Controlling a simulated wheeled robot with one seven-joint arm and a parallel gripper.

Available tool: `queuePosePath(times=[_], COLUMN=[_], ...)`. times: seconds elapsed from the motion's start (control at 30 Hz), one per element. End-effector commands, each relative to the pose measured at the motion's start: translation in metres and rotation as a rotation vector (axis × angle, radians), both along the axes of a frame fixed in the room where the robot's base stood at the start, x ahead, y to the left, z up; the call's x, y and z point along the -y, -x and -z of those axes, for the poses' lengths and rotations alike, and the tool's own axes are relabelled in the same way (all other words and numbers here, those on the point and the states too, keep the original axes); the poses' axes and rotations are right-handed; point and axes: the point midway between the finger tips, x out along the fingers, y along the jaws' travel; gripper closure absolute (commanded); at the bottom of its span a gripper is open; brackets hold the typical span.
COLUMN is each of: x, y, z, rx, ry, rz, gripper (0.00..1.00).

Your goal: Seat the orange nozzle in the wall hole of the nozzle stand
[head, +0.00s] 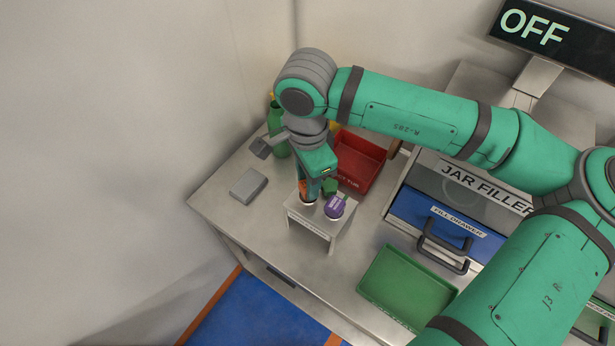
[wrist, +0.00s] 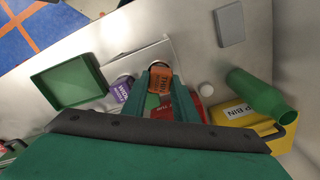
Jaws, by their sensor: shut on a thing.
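The orange nozzle (head: 303,190) stands at the left side of the white nozzle stand (head: 311,221). In the wrist view the orange nozzle (wrist: 160,80) lies between the two green fingers of my gripper (wrist: 158,92), which is shut on it. Its far end meets the stand (wrist: 148,54) near a dark ring; I cannot tell how deep it sits. A purple nozzle (head: 334,207) sits in the stand beside it, and it also shows in the wrist view (wrist: 122,88). In the head view my gripper (head: 310,187) points down over the stand and partly hides the orange nozzle.
A red tray (head: 372,148) is behind the stand and a green tray (head: 382,300) in front right. A grey box (head: 248,186) and a green bottle (head: 277,120) are to the left. The jar filler's blue drawer (head: 410,208) is at right. A yellow bin (wrist: 235,115) shows in the wrist view.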

Motion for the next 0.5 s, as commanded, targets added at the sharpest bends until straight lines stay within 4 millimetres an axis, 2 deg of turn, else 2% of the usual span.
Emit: queuePosePath(times=[0.5], x=[0.0013], y=[0.0001], z=[0.0099], rx=[0.001], ry=[0.000], rz=[0.003], gripper=[1.00])
